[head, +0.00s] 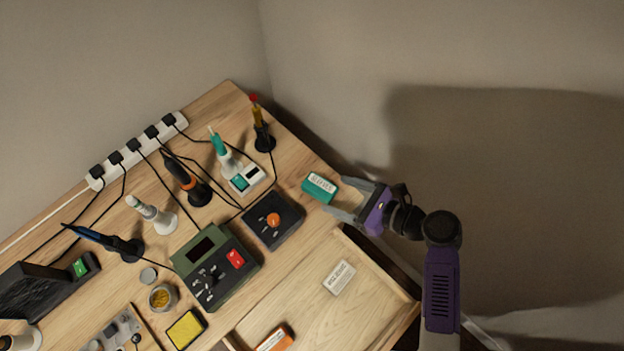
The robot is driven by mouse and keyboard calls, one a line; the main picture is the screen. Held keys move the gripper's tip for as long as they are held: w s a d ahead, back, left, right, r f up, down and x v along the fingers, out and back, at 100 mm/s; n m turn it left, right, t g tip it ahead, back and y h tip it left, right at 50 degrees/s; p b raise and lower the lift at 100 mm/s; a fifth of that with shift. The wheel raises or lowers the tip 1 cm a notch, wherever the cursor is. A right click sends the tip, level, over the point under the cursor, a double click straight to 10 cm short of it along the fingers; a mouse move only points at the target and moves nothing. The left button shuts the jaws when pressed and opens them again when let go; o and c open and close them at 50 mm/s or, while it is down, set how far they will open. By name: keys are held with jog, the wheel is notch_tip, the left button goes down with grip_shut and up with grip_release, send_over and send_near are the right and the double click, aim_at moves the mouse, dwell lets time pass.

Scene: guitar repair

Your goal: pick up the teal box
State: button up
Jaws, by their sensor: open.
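The teal box (320,187) is small, with a white label on top. It lies on the wooden bench near its right edge in the head view. My gripper (336,197) comes in from the right, with its two grey fingers spread open. The fingertips are close to the box's right end, one by its upper side and one by its lower side. I cannot tell whether either finger touches the box.
A black unit with an orange knob (274,220) stands left of the box. Below is an open wooden drawer with a white labelled box (339,278) and an orange box (275,340). Several tools in stands and a power strip (137,150) fill the bench's left side.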

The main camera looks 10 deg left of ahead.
aim_at(321, 186)
jog(key=shift+x, duration=3.55)
jog(key=shift+w, duration=0.1)
jog(key=c, duration=1.5)
jog(key=shift+r, duration=0.2)
